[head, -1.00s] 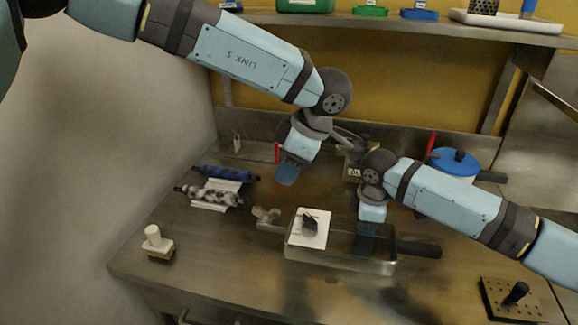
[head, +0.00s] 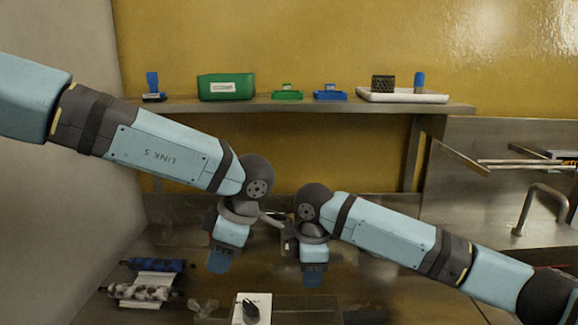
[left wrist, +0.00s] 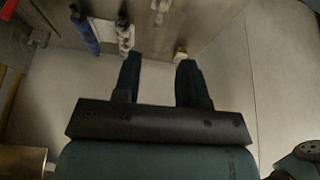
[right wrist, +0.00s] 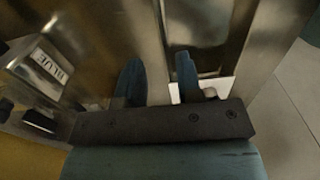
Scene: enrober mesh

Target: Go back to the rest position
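My left gripper (head: 218,268) hangs fingers down over the back of the worktop in the head view. Its two dark blue fingers stand apart with nothing between them in the left wrist view (left wrist: 158,68). My right gripper (head: 312,282) hangs just to its right at nearly the same height. Its fingers are also apart in the right wrist view (right wrist: 158,75), and I see nothing held between them. The two wrists are close together in the head view; I cannot tell their exact gap.
A blue roller (head: 158,265) and a mottled roller (head: 140,292) lie at left. A white card (head: 262,300) with a dark item is below the grippers. A shelf (head: 300,106) carries a green box (head: 226,87) and small trays. A metal tap (head: 545,205) stands at right.

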